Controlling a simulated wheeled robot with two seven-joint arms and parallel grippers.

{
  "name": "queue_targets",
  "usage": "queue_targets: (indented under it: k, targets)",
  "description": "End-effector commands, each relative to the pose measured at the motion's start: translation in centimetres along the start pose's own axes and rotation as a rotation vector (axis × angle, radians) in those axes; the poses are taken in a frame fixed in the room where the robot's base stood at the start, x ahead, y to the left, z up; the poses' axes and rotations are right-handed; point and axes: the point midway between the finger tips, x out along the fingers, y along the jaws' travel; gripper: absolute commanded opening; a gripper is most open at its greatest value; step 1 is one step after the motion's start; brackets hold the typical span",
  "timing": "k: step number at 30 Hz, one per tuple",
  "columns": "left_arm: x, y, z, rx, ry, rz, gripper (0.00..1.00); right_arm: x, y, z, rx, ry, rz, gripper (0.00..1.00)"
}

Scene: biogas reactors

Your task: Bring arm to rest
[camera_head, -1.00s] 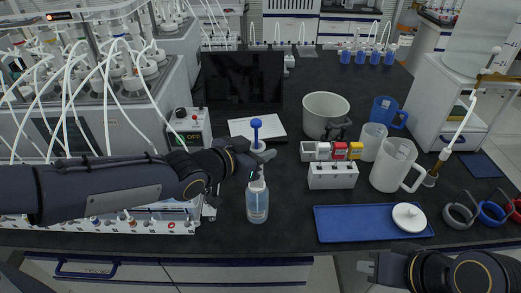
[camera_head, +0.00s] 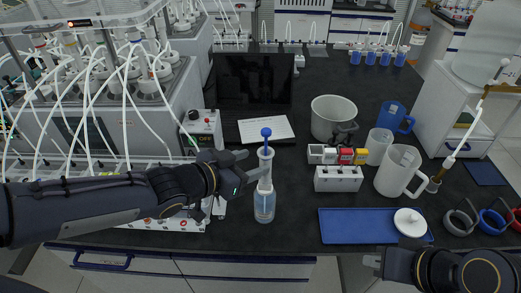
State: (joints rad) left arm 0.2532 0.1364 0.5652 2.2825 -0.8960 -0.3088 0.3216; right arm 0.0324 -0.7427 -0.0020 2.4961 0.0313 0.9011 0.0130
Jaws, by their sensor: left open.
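A clear bottle (camera_head: 264,207) stands upright near the front of the dark bench. A pale funnel-like piece (camera_head: 265,165) with a blue stopper top (camera_head: 266,133) rises from its neck. My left gripper (camera_head: 252,164) is open just left of this pale piece, its fingers pointing right towards it. Whether a finger still touches the piece is unclear. My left arm reaches in from the left, above the front of the bench. My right gripper (camera_head: 371,264) is low at the bottom right, in front of the bench edge. Its finger gap is too small to judge.
A blue tray (camera_head: 350,226) with a white lid (camera_head: 410,222) lies right of the bottle. Behind are a white rack (camera_head: 338,179), pitcher (camera_head: 398,171) and pot (camera_head: 329,117). Reactors with tubes (camera_head: 130,100) crowd the left. A laptop (camera_head: 253,84) stands at the back.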

Motion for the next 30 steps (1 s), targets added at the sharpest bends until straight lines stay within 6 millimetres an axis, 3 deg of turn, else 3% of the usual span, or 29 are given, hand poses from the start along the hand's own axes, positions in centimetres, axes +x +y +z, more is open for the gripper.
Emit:
queue_targets:
  k: [13,17,20,21,23,24,27,30]
  targets:
    - [-0.9,-0.1,0.2,-0.001,-0.005,-0.005,0.52,-0.5,-0.2,-0.2,0.0,-0.001,0.0,0.0]
    - [-2.8,-2.3,1.2,-0.02,-0.079,-0.123,0.52,-0.5,-0.2,-0.2,0.0,-0.001,0.0,0.0]
    - [-6.9,-5.4,3.3,-0.091,-0.205,-0.309,0.52,-0.5,-0.2,-0.2,0.0,-0.001,0.0,0.0]
    - [-9.2,-6.3,4.3,-0.142,-0.261,-0.386,0.52,-0.5,-0.2,-0.2,0.0,-0.001,0.0,0.0]
    - [-12.9,-6.9,6.2,-0.244,-0.34,-0.481,0.52,-0.5,-0.2,-0.2,0.0,-0.001,0.0,0.0]
    - [-15.1,-6.8,7.4,-0.321,-0.386,-0.522,0.52,-0.5,-0.2,-0.2,0.0,0.0,0.0,0.0]
    - [-19.4,-4.6,10.0,-0.52,-0.467,-0.548,0.52,-0.5,-0.2,-0.2,0.0,0.0,0.0,0.0]
    - [-21.8,-1.6,11.5,-0.683,-0.507,-0.497,0.52,-0.5,-0.2,-0.2,0.0,0.0,0.0,0.0]
